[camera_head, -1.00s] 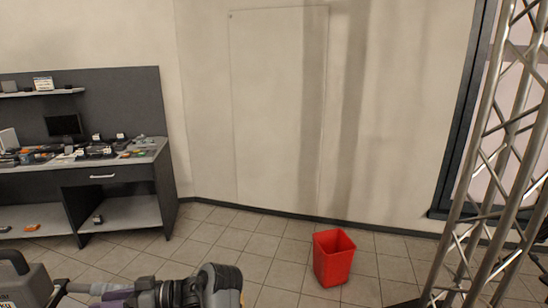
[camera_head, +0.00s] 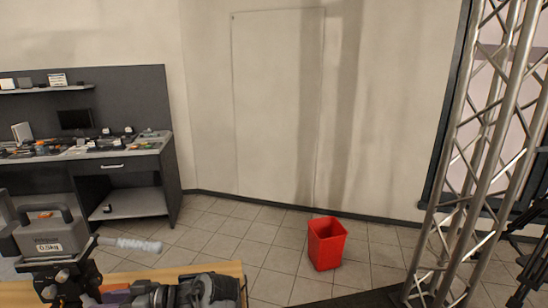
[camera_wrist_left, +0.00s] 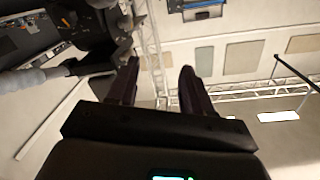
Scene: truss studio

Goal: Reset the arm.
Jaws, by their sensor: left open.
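In the left wrist view my left gripper (camera_wrist_left: 160,65) is open, its two dark fingers apart with nothing between them. The fingers point toward pale walls or ceiling and silver truss. A black device with a grey tubular part (camera_wrist_left: 28,80) shows beyond them at the upper left; I cannot tell how far off it is. In the head view a dark jointed shape lies along the bottom edge; I cannot tell whether it is part of my arm. No fingertips are clear in the head view, and my right gripper is not seen.
A wooden tabletop (camera_head: 236,271) is at the bottom, with a grey handled case (camera_head: 48,238) and a pale fuzzy rod (camera_head: 132,244) at its left. A red bin (camera_head: 326,245) stands on open tiled floor. A metal truss (camera_head: 455,190) rises at right. A cluttered desk (camera_head: 115,168) stands at left.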

